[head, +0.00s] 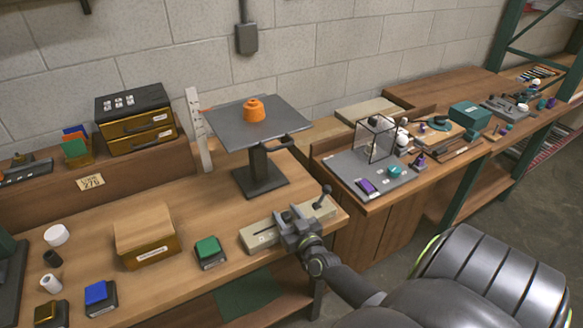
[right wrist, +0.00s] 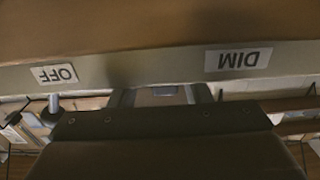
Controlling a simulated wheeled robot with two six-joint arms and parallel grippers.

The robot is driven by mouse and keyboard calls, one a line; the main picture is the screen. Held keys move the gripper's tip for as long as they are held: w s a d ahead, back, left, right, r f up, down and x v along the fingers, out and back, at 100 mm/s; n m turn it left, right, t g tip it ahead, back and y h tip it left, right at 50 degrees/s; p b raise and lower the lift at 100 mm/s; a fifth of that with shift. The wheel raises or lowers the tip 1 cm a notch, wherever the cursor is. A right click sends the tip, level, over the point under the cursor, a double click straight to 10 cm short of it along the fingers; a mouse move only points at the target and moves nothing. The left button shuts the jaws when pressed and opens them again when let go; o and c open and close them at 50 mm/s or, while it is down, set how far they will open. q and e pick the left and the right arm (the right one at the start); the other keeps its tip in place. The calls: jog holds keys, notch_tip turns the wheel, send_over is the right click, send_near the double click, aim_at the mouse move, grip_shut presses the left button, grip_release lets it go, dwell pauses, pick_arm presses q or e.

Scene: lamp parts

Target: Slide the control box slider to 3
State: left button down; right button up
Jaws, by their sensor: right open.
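The control box (head: 262,234) is a long beige box with a dark slot along its top, near the front right edge of the wooden bench. A dark-knobbed lever (head: 325,191) stands at its right end. My right gripper (head: 292,214) is open, over the middle of the box, left of the lever and apart from it. It hides part of the slot. In the right wrist view, upside-down labels OFF (right wrist: 54,75) and DIM (right wrist: 238,60) show on the box's side. I cannot read a 3 in either view. My left gripper is not in view.
A green button block (head: 208,250) and a wooden box (head: 146,236) stand left of the control box. A raised grey platform (head: 258,123) with an orange part (head: 254,109) stands behind. A grey mat (head: 350,172) with small parts lies right, beyond a gap.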

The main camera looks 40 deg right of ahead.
jog(key=b+v, duration=0.2)
jog(key=v, duration=1.5)
jog(key=shift+s, duration=0.25)
jog(key=shift+d+f, duration=0.1)
jog(key=shift+d, duration=0.05)
